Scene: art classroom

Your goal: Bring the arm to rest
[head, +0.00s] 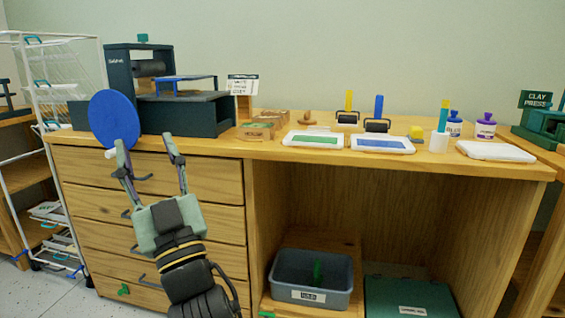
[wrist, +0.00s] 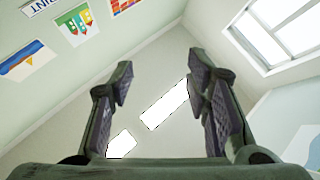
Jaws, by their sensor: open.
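My gripper (head: 145,148) is raised in front of the wooden drawer unit, fingers pointing up. Its two fingers are spread wide and nothing is between them. In the wrist view my gripper (wrist: 160,85) is also open and empty, with the ceiling and upper wall behind it. In the head view the fingertips overlap the front edge of the wooden counter (head: 215,150); I cannot tell the exact gap between them.
A dark press with a blue wheel (head: 114,118) stands at the counter's left. Ink trays (head: 380,144), rollers and bottles (head: 486,126) stand to the right. A grey bin (head: 310,277) sits on the shelf below. A white wire rack (head: 65,75) is at far left.

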